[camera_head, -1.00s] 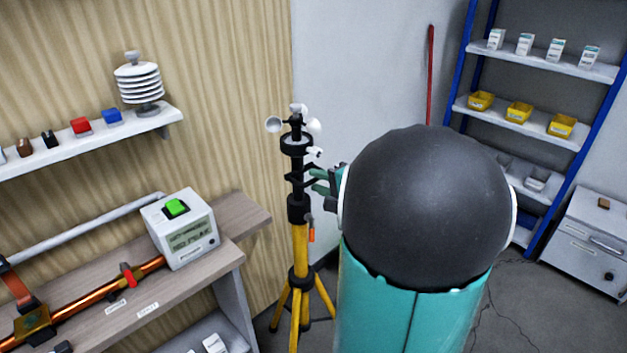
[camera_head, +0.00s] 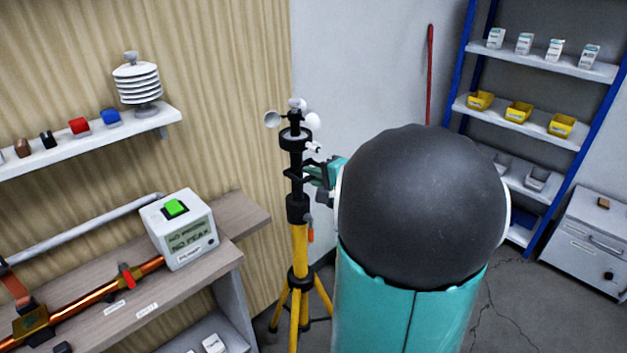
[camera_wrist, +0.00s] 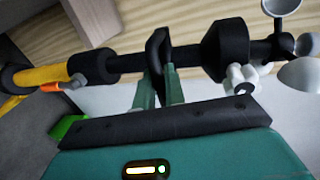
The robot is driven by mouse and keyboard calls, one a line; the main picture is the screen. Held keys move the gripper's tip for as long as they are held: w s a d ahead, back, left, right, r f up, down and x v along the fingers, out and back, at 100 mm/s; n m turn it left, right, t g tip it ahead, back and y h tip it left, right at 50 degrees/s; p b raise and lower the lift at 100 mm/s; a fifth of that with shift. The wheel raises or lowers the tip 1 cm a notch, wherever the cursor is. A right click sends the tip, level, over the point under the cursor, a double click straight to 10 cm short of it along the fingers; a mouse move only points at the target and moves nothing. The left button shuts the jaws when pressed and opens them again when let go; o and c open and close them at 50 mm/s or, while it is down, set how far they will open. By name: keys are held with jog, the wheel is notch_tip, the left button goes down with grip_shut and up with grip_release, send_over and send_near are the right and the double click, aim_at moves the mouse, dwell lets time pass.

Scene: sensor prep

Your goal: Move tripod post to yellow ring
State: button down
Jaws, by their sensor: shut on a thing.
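The tripod post (camera_head: 296,160) is a black upright pole above a yellow tripod (camera_head: 300,240). It carries a wind-cup head with white cups (camera_head: 298,104) on top and a black collar at its lower end. My gripper (camera_head: 312,174) reaches it from the right and is shut on its black bracket at mid-height. In the wrist view, the green fingers of my gripper (camera_wrist: 160,88) close around the bracket (camera_wrist: 158,48), and the post runs sideways across the picture. An orange lever (camera_head: 311,235) sits below the collar. I cannot make out a separate yellow ring.
A bench (camera_head: 225,232) with a display box (camera_head: 178,230) and a copper pipe stands left. A wall shelf (camera_head: 90,140) holds small blocks and a white louvred sensor. A blue rack (camera_head: 590,130) stands far right. My arm hides the middle floor.

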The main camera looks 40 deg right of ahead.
aim_at(316, 127)
notch_tip(316, 127, up, 13)
jog(key=shift+r, duration=0.1)
jog(key=c, duration=1.6)
grip_release()
jog(key=shift+f, duration=0.2)
jog(key=v, duration=1.3)
jog(key=shift+s, duration=0.4)
